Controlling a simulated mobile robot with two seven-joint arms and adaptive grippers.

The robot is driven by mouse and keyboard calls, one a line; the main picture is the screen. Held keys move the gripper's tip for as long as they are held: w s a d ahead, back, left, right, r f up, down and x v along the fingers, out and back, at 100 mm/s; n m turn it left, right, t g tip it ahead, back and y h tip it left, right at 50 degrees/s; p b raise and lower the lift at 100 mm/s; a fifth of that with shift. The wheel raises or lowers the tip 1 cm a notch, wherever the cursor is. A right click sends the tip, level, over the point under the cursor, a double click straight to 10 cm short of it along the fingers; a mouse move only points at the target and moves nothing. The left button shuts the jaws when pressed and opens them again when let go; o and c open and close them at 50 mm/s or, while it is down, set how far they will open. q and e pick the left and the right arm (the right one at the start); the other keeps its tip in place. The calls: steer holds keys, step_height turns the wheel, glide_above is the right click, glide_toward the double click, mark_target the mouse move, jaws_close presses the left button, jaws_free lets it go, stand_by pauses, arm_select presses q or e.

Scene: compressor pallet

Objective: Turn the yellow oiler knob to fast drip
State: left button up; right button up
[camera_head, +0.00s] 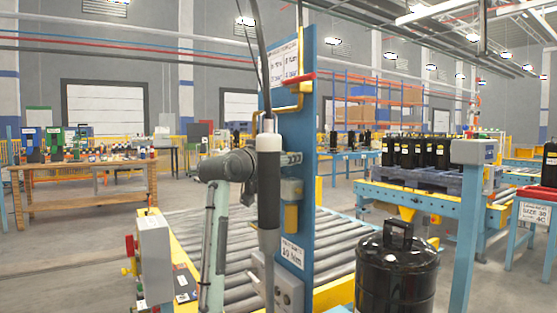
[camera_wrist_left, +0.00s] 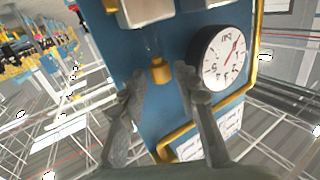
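In the left wrist view the yellow oiler knob (camera_wrist_left: 160,72) sticks out from a blue panel (camera_wrist_left: 110,42), below a clear, faint part. My left gripper (camera_wrist_left: 161,77) is open, with one finger on each side of the knob and gaps visible between. I cannot tell how deep the fingertips reach or whether they touch it. In the head view my left gripper (camera_head: 291,158) is at the face of the upright blue panel (camera_head: 309,130), partly behind a hanging black-and-white tool. The knob is hidden there. My right gripper is not in view.
A round gauge (camera_wrist_left: 222,58) sits close beside one finger, and a yellow pipe (camera_wrist_left: 178,148) runs around it. The hanging tool (camera_head: 268,190) is in front of my left wrist. A roller conveyor (camera_head: 335,235) and a black tank (camera_head: 397,275) are near the panel.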

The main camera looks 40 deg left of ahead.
arm_select(q)
steer(key=s+d, duration=0.1)
steer(key=s, duration=1)
steer(key=shift+s, duration=0.25)
